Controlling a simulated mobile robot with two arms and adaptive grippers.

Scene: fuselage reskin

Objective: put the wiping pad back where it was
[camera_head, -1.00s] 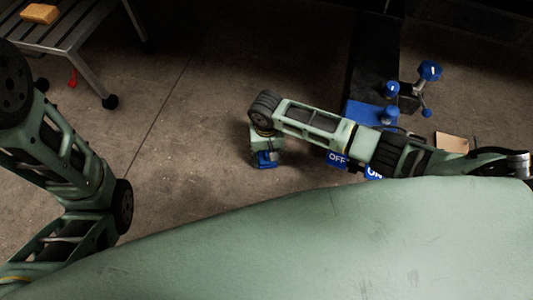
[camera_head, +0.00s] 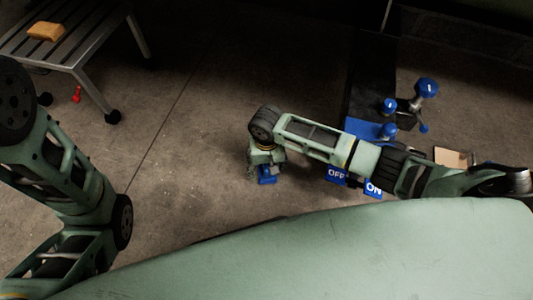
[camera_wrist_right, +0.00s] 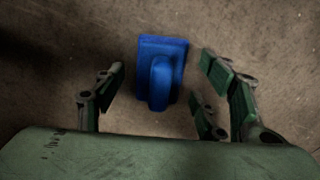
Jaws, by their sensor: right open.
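A blue pad with a raised grip (camera_wrist_right: 161,84) shows in the right wrist view, between the spread fingers of my right gripper (camera_wrist_right: 157,92). No finger visibly grips it. In the head view the blue pad (camera_head: 267,174) shows partly below my right gripper (camera_head: 264,163), whose fingers are mostly hidden there. I cannot tell exactly how high the fingers are above the floor. Only links of my left arm show at the left edge; its gripper is out of view.
An orange-yellow block (camera_head: 46,31) lies on a slatted metal table (camera_head: 75,45) at top left. Blue-knobbed hardware (camera_head: 389,106) and OFF/ON blue labels (camera_head: 337,174) are at right, beside a tan square (camera_head: 451,158). Bare floor (camera_head: 190,160) is left of my right gripper.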

